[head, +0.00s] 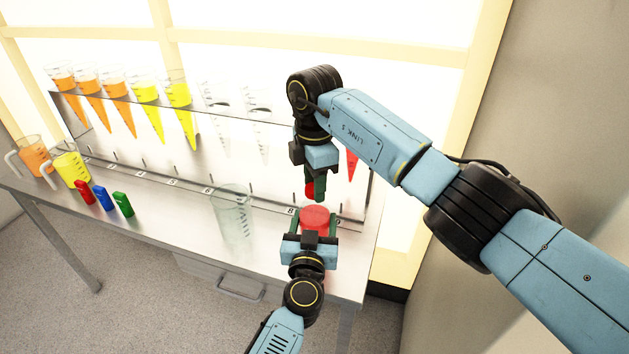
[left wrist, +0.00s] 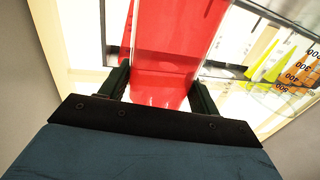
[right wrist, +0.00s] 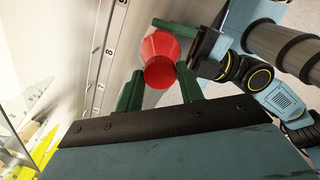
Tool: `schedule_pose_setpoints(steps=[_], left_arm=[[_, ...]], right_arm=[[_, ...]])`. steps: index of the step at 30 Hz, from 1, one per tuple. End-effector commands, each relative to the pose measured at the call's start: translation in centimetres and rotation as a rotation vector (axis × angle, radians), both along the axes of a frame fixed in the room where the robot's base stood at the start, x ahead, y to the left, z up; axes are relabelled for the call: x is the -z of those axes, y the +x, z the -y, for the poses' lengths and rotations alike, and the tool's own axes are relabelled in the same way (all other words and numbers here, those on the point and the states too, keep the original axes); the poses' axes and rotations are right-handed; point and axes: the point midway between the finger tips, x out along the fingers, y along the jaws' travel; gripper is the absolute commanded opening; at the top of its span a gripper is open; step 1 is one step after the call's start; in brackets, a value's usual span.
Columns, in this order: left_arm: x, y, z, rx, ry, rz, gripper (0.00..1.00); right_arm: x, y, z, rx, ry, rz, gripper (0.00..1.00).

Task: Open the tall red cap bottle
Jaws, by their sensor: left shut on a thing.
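The red bottle (head: 315,217) stands out at the right end of the bench, held by my left gripper (head: 308,232). In the left wrist view its red body (left wrist: 168,60) fills the space between the two green fingers. My right gripper (head: 315,190) points down from above. Its fingers are apart, one on each side of a small red cap (head: 310,189). The right wrist view shows the cap (right wrist: 159,73) between these fingers, in front of the wider red part. Whether the fingers touch the cap, and whether it sits on the bottle, is unclear.
An empty clear beaker (head: 234,215) stands left of the bottle. A rack (head: 150,157) of cones with orange, yellow and clear contents runs behind. Jugs (head: 72,165) and small red, blue and green blocks (head: 103,197) sit at the left.

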Motion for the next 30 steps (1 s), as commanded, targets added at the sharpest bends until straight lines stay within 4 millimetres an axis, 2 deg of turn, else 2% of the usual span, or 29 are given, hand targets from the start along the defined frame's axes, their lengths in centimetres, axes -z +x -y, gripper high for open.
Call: schedule_pose_setpoints(steps=[1,4,14,26,30], left_arm=[[0.0,0.0,0.0,0.000,0.000,0.000,0.00],[0.0,0.0,0.0,0.000,0.000,0.000,0.00],[0.0,0.0,0.0,0.000,0.000,0.000,0.00],[0.0,0.0,0.0,0.000,0.000,0.000,0.00],[0.0,0.0,0.0,0.000,0.000,0.000,0.00]], right_arm=[[0.0,0.0,0.0,0.001,0.000,0.000,0.45],[0.0,0.0,0.0,0.001,0.000,0.000,0.57],[-0.3,0.0,0.0,0.002,0.000,0.000,0.57],[-4.5,0.0,0.0,0.005,-0.001,0.000,0.56],[-5.6,0.0,0.0,0.080,0.000,0.001,0.56]])
